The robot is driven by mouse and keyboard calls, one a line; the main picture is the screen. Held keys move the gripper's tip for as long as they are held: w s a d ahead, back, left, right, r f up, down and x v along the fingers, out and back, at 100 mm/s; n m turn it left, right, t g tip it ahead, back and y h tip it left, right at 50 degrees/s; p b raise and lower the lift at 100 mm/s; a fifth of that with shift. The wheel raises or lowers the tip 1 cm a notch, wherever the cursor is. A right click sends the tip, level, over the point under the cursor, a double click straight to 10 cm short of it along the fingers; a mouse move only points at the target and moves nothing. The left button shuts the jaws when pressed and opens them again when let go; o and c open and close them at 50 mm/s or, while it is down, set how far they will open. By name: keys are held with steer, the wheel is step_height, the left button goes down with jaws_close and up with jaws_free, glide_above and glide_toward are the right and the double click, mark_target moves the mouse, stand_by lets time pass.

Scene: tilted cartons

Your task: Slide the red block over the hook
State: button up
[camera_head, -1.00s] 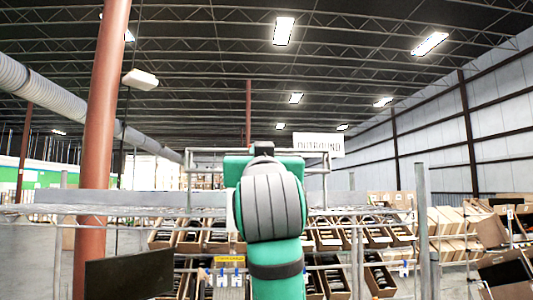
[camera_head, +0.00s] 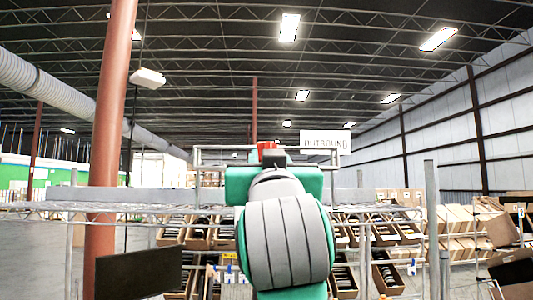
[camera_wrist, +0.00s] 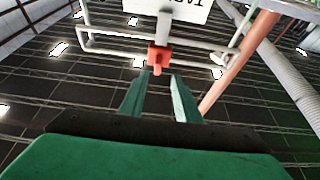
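The red block (camera_wrist: 159,54) shows in the wrist view, just beyond my fingertips, in line with the gap between them. It sits at the lower end of a white upright piece (camera_wrist: 163,25) of a tubular frame; I cannot tell whether this piece is the hook or whether the block is around it. My gripper (camera_wrist: 158,80) has its two green fingers apart, with nothing visible between them. In the head view the red block (camera_head: 267,147) shows just above the dark end of my arm, which hides part of it.
A white tubular frame (camera_wrist: 110,45) surrounds the block area. A white sign (camera_head: 325,141) stands to the right. A wire shelf rack with several tilted cartons (camera_head: 200,235) lies behind my arm. A dark panel (camera_head: 138,272) is at lower left.

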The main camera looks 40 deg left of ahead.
steer(key=v, duration=0.3)
steer(key=shift+s+d+f, duration=0.1)
steer(key=shift+s+d, duration=0.1)
steer(key=shift+s, duration=0.05)
stand_by(0.4)
